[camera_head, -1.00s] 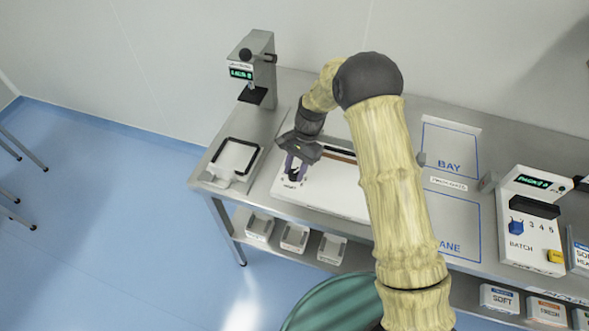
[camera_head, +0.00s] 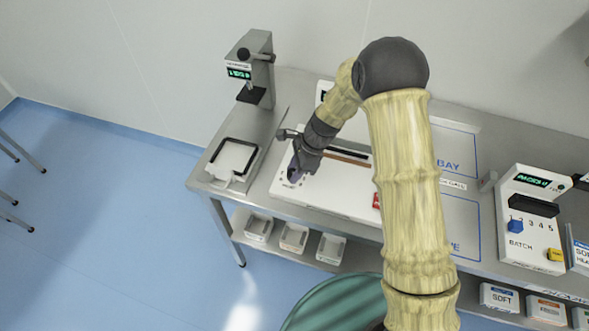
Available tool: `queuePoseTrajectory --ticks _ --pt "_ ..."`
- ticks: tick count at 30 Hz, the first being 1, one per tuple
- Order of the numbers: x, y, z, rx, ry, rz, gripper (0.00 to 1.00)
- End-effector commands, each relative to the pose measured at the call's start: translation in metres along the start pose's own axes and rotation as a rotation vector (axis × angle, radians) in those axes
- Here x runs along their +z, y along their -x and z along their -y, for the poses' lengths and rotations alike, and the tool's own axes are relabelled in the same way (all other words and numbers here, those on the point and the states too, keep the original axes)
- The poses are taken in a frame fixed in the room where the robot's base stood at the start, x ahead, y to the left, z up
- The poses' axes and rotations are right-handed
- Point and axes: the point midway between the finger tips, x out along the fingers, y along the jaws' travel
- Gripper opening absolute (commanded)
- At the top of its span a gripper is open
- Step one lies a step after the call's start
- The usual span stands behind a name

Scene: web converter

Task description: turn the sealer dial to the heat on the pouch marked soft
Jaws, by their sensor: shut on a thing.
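The sealer (camera_head: 340,197) is a flat white machine on the steel bench, with a dark bar and a brown strip along its top. My gripper (camera_head: 294,177) is over its front left corner, shut on the sealer dial, which my fingers hide. A few small marks show around that spot, too small to read. A pouch marked soft cannot be made out for sure. A card at the right edge (camera_head: 580,254) reads in part "SOF" and is cut off by the frame.
A press with a green display (camera_head: 258,65) stands at the back left, with a black-framed tray (camera_head: 235,155) in front of it. A batch panel (camera_head: 530,225) with a blue knob (camera_head: 515,226) stands at the right. Labelled bins (camera_head: 499,298) sit on the lower shelf.

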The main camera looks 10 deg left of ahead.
Motion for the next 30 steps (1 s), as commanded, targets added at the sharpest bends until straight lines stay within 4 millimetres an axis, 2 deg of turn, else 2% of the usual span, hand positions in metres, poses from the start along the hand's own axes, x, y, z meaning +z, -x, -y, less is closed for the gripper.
queuePoseTrajectory --ticks 16,17,19,20,30 --pt "0.0006 0.0020 0.0023 -0.020 -0.030 0.000 0.09" --pt "0.0006 0.0020 0.0023 -0.020 -0.030 0.000 0.38" --pt "0.0005 0.0017 0.0019 -0.019 -0.030 0.000 0.52" --pt "0.0005 0.0015 0.0017 -0.018 -0.030 0.000 0.54" --pt "0.0001 0.0028 0.0005 -0.014 -0.029 0.000 0.54"
